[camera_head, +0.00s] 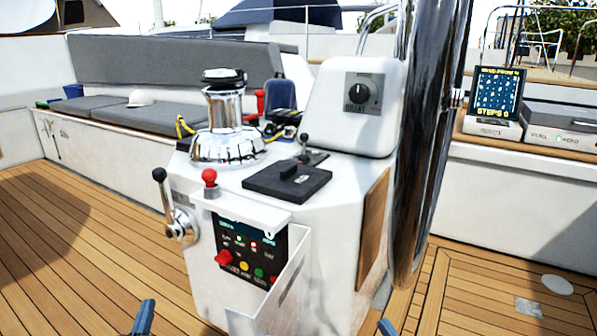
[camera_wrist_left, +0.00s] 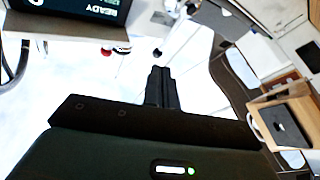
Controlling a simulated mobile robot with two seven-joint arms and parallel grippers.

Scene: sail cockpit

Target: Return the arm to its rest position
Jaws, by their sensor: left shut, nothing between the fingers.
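My left gripper (camera_wrist_left: 161,70) is shut, its two dark fingers together with nothing between them in the left wrist view. Its blue tip (camera_head: 144,318) shows at the bottom edge of the head view, in front of and below the white console (camera_head: 340,185). A second blue tip (camera_head: 387,327), which looks like my right gripper, barely enters the bottom edge right of the console; its jaws cannot be made out. The rest of both arms is out of the head view.
The console carries a chrome winch (camera_head: 225,125), a black-knobbed lever (camera_head: 168,195), a red knob (camera_head: 209,177) and a button panel (camera_head: 245,250). A steel column (camera_head: 425,140) stands right of it. A grey bench (camera_head: 125,112) is behind. Teak deck (camera_head: 70,240) at left is clear.

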